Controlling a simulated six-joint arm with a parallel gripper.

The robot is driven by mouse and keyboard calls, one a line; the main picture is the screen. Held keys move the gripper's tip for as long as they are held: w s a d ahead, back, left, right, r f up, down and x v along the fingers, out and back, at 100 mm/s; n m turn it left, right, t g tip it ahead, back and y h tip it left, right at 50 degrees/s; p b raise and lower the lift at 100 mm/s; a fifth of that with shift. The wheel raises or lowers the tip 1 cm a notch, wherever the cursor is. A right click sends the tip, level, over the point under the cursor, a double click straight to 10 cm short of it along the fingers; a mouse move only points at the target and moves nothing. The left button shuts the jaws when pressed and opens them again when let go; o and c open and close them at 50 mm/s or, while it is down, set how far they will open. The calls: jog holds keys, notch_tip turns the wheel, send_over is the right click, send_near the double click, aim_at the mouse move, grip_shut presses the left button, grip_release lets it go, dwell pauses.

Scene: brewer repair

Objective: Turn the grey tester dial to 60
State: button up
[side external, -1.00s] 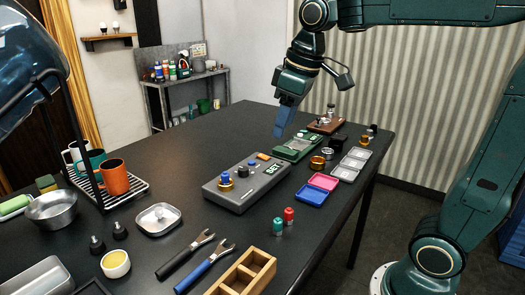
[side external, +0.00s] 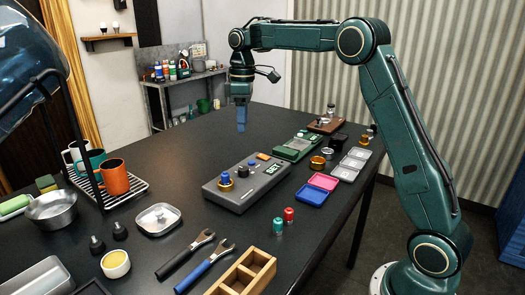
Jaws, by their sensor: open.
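The grey tester (side external: 238,200) lies on the black table, with a small display reading what looks like SET. On its top are a blue knob on a gold ring (side external: 226,180), a dark dial (side external: 242,171), a small blue part (side external: 252,163) and an orange part (side external: 264,156). The dial's pointer and any scale marks are too small to read. My gripper (side external: 241,128) points down, open and empty, in the air above and behind the tester, apart from it.
A green device (side external: 296,147) and a brown board (side external: 325,125) lie behind the tester. Blue (side external: 311,194) and pink (side external: 323,181) trays sit to its right. A rack with mugs (side external: 114,177) stands left. The table's back left is clear.

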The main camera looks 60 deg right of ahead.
aim_at(243, 168)
jog(key=shift+w+d+f, duration=0.55)
jog(key=shift+f, duration=0.05)
jog(key=shift+f, duration=0.1)
jog(key=shift+s+a+f, duration=0.1)
jog(key=shift+a+f, duration=0.05)
jog(key=shift+f, duration=3.25)
jog(key=shift+s+a+f, duration=0.1)
jog(key=shift+a+f, duration=0.05)
jog(key=shift+f, duration=3.25)
jog(key=shift+c, duration=0.4)
jog(key=c, duration=0.9)
